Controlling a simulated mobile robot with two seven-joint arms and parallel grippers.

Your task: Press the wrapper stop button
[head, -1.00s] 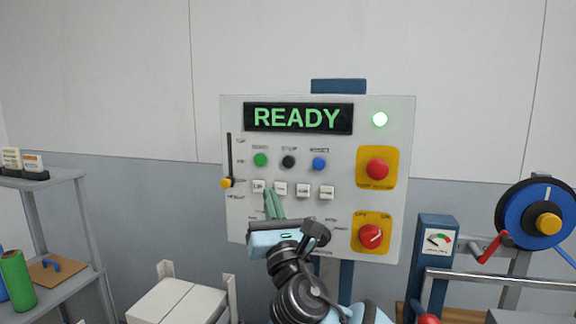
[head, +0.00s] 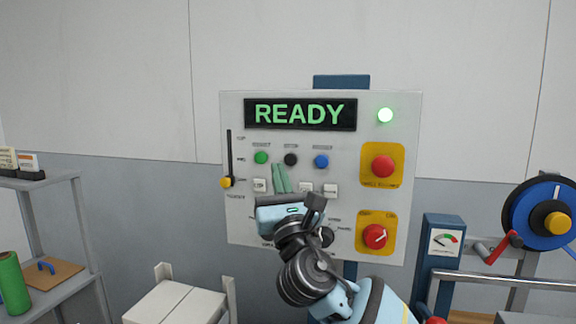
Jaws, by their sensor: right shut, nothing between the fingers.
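The wrapper control panel (head: 412,200) stands ahead, with a lit READY display (head: 300,114). Under the display is a row of round buttons: green (head: 261,158), black (head: 291,159) and blue (head: 321,161). The black one has a small label above it, now too blurred to read; it looked like STOP earlier. My right gripper (head: 281,178) has its green fingers shut and empty, pointing up at the panel. Its tips appear just below and slightly left of the black button. I cannot tell whether they touch the panel. The gripper hides part of the white button row. My left gripper is out of view.
A red button (head: 383,166) on a yellow plate and a red rotary switch (head: 375,236) are at the panel's right. A slider with a yellow knob (head: 226,182) is at its left. A gauge post (head: 443,243) and a blue reel (head: 525,212) stand further right.

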